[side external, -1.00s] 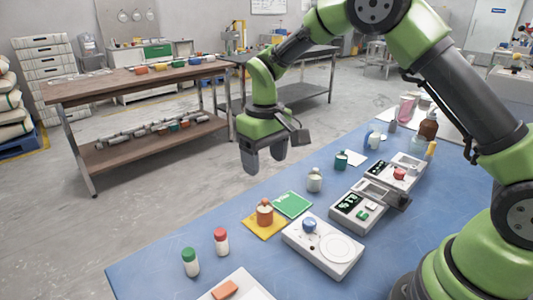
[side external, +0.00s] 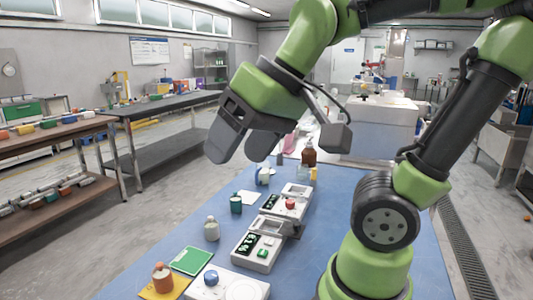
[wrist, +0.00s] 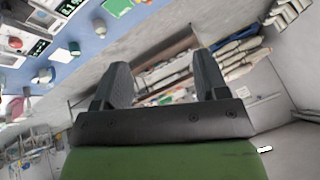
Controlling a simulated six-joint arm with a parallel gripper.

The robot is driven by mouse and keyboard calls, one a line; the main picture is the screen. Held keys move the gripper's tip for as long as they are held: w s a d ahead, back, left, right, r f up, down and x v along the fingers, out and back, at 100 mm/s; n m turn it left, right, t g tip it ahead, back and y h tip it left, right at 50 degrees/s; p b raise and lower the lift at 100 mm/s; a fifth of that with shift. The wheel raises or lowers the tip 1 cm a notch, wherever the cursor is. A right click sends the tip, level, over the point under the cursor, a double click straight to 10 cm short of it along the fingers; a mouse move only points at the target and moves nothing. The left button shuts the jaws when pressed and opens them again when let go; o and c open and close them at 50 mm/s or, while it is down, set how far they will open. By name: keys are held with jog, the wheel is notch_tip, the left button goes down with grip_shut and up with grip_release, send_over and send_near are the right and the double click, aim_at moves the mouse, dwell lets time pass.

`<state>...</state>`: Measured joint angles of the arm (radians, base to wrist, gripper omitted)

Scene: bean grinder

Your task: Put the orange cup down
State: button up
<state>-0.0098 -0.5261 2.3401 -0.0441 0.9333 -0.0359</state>
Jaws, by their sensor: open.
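The orange cup (side external: 162,278), an orange-brown vessel with a pale top, stands upright on a yellow mat (side external: 149,292) at the lower left of the side view. My gripper (side external: 237,157) is in the air well above the blue table, up and to the right of the cup and apart from it. Its two dark fingers are spread and empty. In the wrist view my gripper (wrist: 160,64) also shows open, with nothing between the fingers.
A green mat (side external: 191,261) lies beside the yellow one. A white device with a blue knob (side external: 211,278) is to the right. A pale jar (side external: 211,229), a green cup (side external: 236,204), control boxes (side external: 258,250) and a brown bottle (side external: 309,158) stand farther along the table.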

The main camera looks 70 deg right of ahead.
jog(key=s, duration=0.2)
jog(key=s+t, duration=0.1)
jog(key=shift+s+f+m, duration=0.25)
jog(key=shift+f+m, duration=0.05)
jog(key=shift+f, duration=0.1)
jog(key=shift+c, duration=0.5)
dwell(0.4)
